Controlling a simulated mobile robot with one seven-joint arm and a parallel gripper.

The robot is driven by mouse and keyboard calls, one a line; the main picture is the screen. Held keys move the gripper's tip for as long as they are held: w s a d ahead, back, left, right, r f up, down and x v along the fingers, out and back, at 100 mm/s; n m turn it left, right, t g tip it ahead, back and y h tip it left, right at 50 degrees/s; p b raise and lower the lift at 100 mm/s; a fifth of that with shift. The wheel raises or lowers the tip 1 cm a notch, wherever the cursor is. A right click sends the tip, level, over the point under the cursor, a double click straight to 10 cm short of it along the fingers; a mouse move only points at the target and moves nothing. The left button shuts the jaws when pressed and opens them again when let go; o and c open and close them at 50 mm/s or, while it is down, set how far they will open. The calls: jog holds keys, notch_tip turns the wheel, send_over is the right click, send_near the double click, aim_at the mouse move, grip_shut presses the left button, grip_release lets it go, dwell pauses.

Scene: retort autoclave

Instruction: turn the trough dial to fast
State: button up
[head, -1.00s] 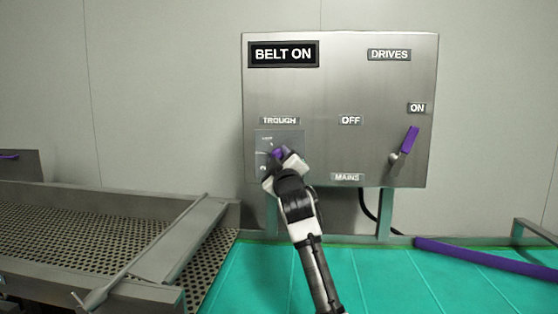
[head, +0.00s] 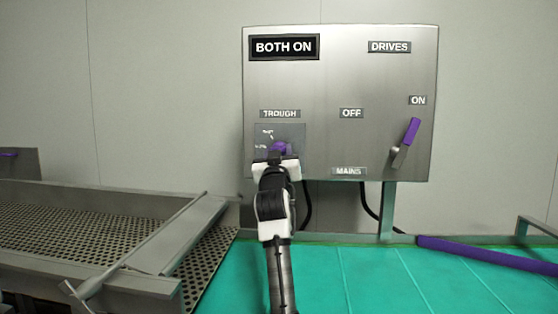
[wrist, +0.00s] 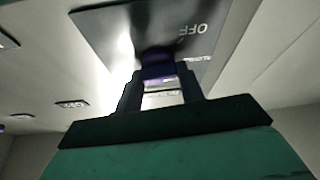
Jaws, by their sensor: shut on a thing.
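The purple trough dial (head: 279,146) sits on a grey plate (head: 294,131) under the TROUGH label on the steel control panel (head: 330,75). My gripper (head: 277,155) is shut on the dial and hides its lower part. In the wrist view the dial (wrist: 158,72) is between the two fingers of my gripper (wrist: 160,80). The word OFF shows upside down on the plate there. The dial's pointer and its exact setting are hidden. The panel's display (head: 284,47) reads BOTH ON.
The mains lever (head: 406,143) with a purple handle stands tilted up near the ON label, right of the dial. A perforated metal trough (head: 80,220) lies at left. A green surface (head: 370,280) and a purple rail (head: 480,252) lie below the panel.

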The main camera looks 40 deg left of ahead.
jog(key=m+h, duration=0.2)
jog(key=m, duration=0.3)
jog(key=m+t+h, duration=0.1)
jog(key=m+h, duration=0.2)
jog(key=m, duration=0.3)
jog(key=m+h, duration=0.3)
jog(key=m, duration=0.3)
jog(key=shift+s+a+r+t+b, duration=0.1)
jog(key=shift+s+a+t+b, duration=0.1)
jog(key=shift+t+b, duration=0.15)
jog(key=shift+m, duration=0.4)
jog(key=o, duration=1)
